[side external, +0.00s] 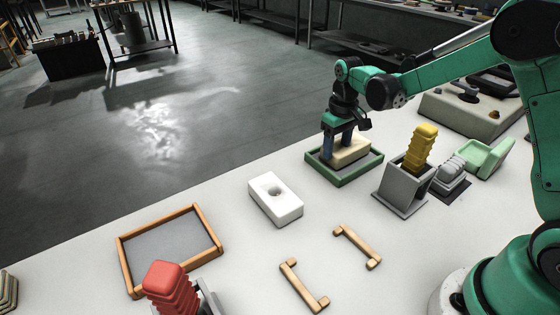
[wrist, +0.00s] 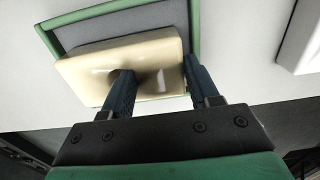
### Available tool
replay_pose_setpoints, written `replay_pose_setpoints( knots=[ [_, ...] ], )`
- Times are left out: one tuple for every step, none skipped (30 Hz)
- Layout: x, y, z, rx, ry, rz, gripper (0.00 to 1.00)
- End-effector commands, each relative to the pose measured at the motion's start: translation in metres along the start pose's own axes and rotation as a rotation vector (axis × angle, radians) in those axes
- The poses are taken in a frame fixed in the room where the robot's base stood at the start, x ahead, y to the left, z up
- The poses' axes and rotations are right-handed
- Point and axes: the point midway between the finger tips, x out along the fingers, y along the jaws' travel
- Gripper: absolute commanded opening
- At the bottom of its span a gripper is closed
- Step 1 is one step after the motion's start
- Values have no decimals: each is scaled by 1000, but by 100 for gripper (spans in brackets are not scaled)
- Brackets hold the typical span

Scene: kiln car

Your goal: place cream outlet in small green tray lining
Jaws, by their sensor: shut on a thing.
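The cream outlet (side external: 350,151) is a pale block in the small green tray, low over its grey lining. I cannot tell whether it touches the lining. In the wrist view the cream outlet (wrist: 120,65) has a dark hole, and one finger overlaps that hole. My gripper (side external: 336,155) is shut on the outlet from above, and its two blue fingers show in the wrist view (wrist: 158,80).
A white block with a hole (side external: 276,200) lies left of the tray. A grey holder with a yellow stack (side external: 400,188) stands close on the right. A wooden-framed tray (side external: 170,245), two wooden handles (side external: 303,285) and a red stack (side external: 168,285) are nearer the front.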

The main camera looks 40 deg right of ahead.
Motion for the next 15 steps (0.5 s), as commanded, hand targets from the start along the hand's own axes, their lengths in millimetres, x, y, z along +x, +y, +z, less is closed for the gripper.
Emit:
replay_pose_setpoints(
  knots=[
    [0, 0, 0, 0, 0, 0, 0],
    [0, 0, 0, 0, 0, 0, 0],
    [0, 0, 0, 0, 0, 0, 0],
    [0, 0, 0, 0, 0, 0, 0],
    [0, 0, 0, 0, 0, 0, 0],
    [2, 0, 0, 0, 0, 0, 0],
    [2, 0, 0, 0, 0, 0, 0],
    [3, 0, 0, 0, 0, 0, 0],
    [3, 0, 0, 0, 0, 0, 66],
    [3, 0, 0, 0, 0, 0, 74],
    [3, 0, 0, 0, 0, 0, 83],
    [3, 0, 0, 0, 0, 0, 86],
    [3, 0, 0, 0, 0, 0, 86],
    [3, 0, 0, 0, 0, 0, 86],
    [3, 0, 0, 0, 0, 0, 86]
  ],
)
